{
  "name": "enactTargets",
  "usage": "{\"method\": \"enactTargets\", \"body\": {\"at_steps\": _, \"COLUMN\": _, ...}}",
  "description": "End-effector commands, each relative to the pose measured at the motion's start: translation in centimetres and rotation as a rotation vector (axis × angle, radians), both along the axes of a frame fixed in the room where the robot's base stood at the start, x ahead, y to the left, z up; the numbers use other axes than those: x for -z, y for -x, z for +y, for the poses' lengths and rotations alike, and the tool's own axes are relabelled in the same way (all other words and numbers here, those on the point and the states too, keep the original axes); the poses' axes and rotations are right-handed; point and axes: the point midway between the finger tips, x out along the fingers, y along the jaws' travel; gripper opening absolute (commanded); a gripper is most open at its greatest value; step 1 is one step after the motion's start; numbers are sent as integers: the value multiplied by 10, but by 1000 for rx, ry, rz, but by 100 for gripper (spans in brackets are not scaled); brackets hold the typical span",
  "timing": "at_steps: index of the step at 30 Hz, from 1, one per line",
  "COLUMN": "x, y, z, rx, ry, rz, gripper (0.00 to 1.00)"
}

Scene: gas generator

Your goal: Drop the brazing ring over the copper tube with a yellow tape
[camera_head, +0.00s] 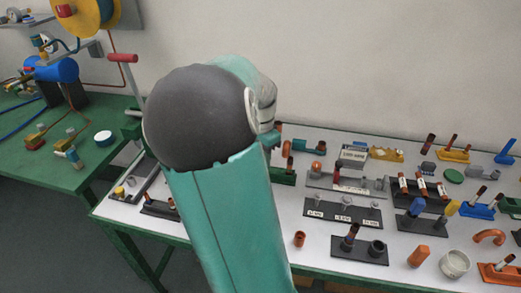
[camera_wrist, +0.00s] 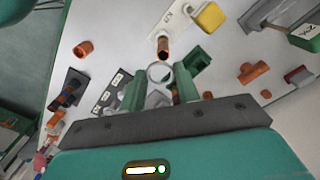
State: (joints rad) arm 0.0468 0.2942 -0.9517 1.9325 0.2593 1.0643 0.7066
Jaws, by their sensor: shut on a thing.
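In the wrist view my gripper (camera_wrist: 159,78) has two green fingers shut on a thin silvery ring (camera_wrist: 159,64), which sits between the fingertips. Just beyond the ring is a short copper-coloured tube (camera_wrist: 163,52) with a dark top, by a pale labelled plate (camera_wrist: 177,20). The ring and the tube look close, but I cannot tell their height gap or whether they touch. No yellow tape can be made out on this tube. In the head view my arm hides my gripper and the ring.
A yellow block (camera_wrist: 208,17) lies by the pale plate. A green fitting (camera_wrist: 197,62) is right of the fingers, and an orange fitting (camera_wrist: 84,48) is on the left. In the head view the white table (camera_head: 318,240) is crowded with stands holding tubes, including a dark rack (camera_head: 424,203).

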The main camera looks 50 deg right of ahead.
Motion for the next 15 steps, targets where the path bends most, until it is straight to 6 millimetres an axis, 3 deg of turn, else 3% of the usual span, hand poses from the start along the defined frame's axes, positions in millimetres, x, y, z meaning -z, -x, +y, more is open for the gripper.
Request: {"method": "enactTargets", "body": {"at_steps": 15, "x": 2, "y": 4, "z": 7, "rx": 4, "ry": -3, "rz": 3, "gripper": 22}}
